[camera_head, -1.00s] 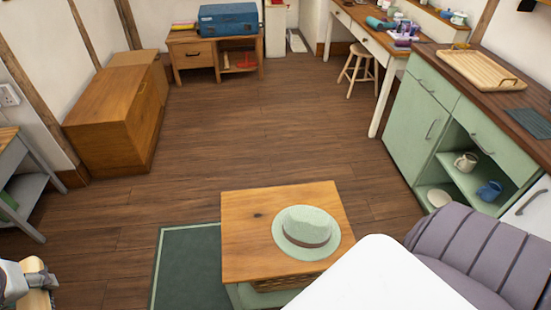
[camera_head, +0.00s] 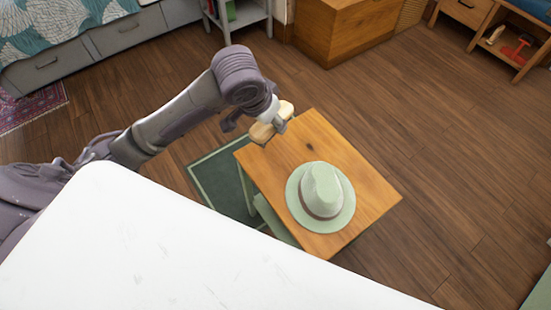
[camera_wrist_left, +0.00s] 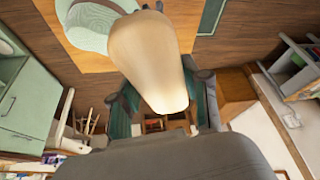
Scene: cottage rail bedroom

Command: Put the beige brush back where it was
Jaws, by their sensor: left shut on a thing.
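The beige brush (camera_head: 286,108) is in my left gripper (camera_head: 272,119), near the far left edge of the small wooden table (camera_head: 263,157) in the head view. I cannot tell its exact height above the tabletop. In the left wrist view the brush (camera_wrist_left: 151,60) fills the upper middle, between the fingers of my left gripper (camera_wrist_left: 155,80). The gripper is shut on it. My right gripper is in neither view.
A pale green hat (camera_head: 322,190) with a brown band lies on the small table. A wooden chest (camera_head: 345,30) stands behind. A low wooden stand (camera_head: 478,40) at upper right holds a red item (camera_head: 516,49). Open floor lies right of the table.

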